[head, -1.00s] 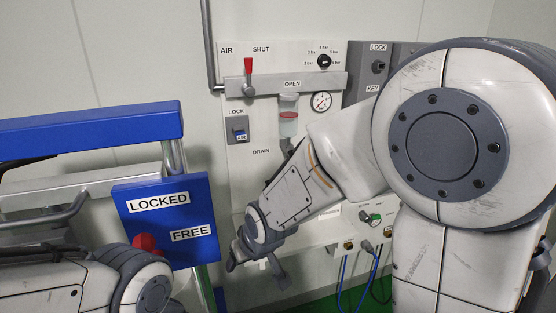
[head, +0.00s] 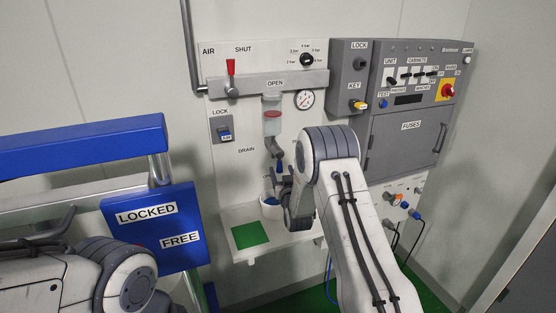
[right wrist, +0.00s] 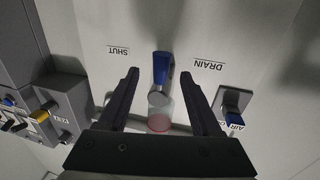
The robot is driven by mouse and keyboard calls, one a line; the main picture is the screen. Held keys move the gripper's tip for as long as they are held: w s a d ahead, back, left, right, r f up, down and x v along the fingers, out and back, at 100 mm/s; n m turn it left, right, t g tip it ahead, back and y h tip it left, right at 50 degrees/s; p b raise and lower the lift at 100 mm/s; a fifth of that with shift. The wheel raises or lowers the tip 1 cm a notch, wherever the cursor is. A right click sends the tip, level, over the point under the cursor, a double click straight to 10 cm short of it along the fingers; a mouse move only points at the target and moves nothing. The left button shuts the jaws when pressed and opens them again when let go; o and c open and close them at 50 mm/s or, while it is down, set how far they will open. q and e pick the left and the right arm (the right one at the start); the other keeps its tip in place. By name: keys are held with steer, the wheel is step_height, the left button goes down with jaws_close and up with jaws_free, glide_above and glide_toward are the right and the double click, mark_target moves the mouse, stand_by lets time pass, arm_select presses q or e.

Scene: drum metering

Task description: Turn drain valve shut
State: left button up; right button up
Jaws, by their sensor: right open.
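The drain valve's blue lever (head: 279,168) hangs under the clear filter bowl (head: 272,122) on the white wall panel. In the right wrist view, which shows the panel upside down, the blue lever (right wrist: 161,68) lies between the words SHUT and DRAIN. My right gripper (head: 281,184) is close below the lever, partly hidden by its own wrist in the head view. In the right wrist view its open fingers (right wrist: 159,74) stand on either side of the lever, with gaps on both sides. My left gripper is out of view.
A white cup (head: 270,208) stands on the shelf (head: 287,240) below the valve, beside a green patch. A red air lever (head: 231,68) and a gauge (head: 305,99) are above. A grey fuse cabinet (head: 412,130) is right. A blue-framed trolley (head: 80,140) stands left.

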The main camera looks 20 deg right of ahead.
mark_target(278, 161)
steer(key=w, duration=0.2)
steer(key=w+p, duration=0.1)
steer(key=w, duration=0.1)
steer(key=w+d, duration=0.1)
steer(key=w, duration=0.2)
steer(key=shift+w+p, duration=0.1)
steer(key=shift+p, duration=0.3)
jaws_close()
stand_by(1.0)
